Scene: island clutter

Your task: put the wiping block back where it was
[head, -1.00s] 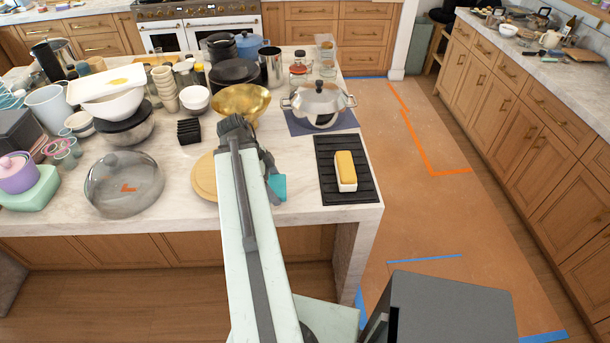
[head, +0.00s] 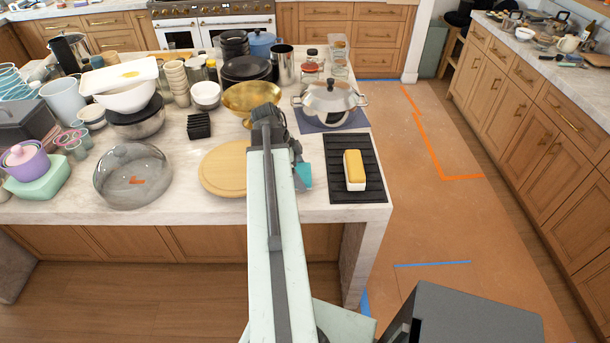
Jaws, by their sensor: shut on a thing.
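My gripper (head: 298,160) is over the front right part of the island, seen from behind and partly hidden by my arm. It is shut on a small teal block (head: 305,176), which I take for the wiping block. The block shows just left of a black ribbed mat (head: 368,190). I cannot tell whether it touches the counter. A yellow-topped white block (head: 354,170) sits on the mat.
A round wooden board (head: 222,172) lies left of my gripper, with a gold bowl (head: 250,98) behind it. A lidded silver pot (head: 330,104) stands behind the mat on a dark blue cloth. A glass dome (head: 130,178) and crowded dishes fill the left.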

